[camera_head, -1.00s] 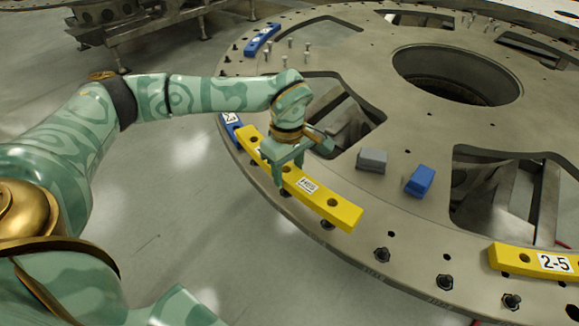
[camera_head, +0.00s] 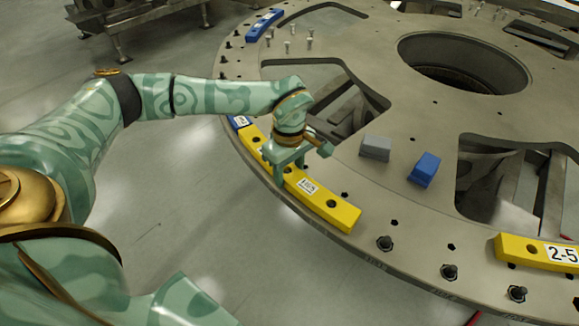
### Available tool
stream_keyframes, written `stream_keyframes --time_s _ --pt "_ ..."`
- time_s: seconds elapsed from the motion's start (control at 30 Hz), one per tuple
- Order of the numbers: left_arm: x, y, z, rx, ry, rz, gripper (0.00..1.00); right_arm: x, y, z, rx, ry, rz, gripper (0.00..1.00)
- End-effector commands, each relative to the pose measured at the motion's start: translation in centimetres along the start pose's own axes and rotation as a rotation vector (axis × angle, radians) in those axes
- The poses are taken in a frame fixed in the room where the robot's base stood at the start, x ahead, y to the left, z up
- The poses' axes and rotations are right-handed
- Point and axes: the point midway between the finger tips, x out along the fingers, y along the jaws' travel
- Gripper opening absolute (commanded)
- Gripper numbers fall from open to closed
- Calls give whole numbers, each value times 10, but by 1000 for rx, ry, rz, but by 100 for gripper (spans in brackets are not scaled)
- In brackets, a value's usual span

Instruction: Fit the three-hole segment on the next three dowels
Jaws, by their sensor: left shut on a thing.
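The yellow three-hole segment (camera_head: 340,211) lies along the near left rim of the turret plate (camera_head: 375,195). It has a white label, and a hole shows near its right end. My left gripper (camera_head: 288,172) is shut on its middle from above and hides part of it. The segment looks flat on or very close to the plate. The dowels under it are hidden, so I cannot tell whether it is fully seated. My right gripper is out of view.
Bare dowels (camera_head: 385,243) stand along the rim to the right, before another yellow segment (camera_head: 540,251) marked 2-5. A grey block (camera_head: 375,148) and a blue block (camera_head: 424,170) lie inward, beside large cut-outs.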

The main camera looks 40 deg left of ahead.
Motion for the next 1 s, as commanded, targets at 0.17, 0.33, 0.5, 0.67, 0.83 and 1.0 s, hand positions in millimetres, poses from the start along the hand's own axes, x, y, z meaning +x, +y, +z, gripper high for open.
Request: stream_keyframes --time_s 0.17,0.33,0.5,0.67,0.83,1.0 --pt "-1 1 0 0 0 2 6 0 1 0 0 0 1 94" --pt "-1 1 0 0 0 2 6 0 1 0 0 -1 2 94" --pt "-1 0 0 0 0 2 68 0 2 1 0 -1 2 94" --pt "0 0 0 0 0 1 71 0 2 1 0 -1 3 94" --pt "-2 0 0 0 1 0 71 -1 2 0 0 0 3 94" --pt "-28 1 0 1 2 6 71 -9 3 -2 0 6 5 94"
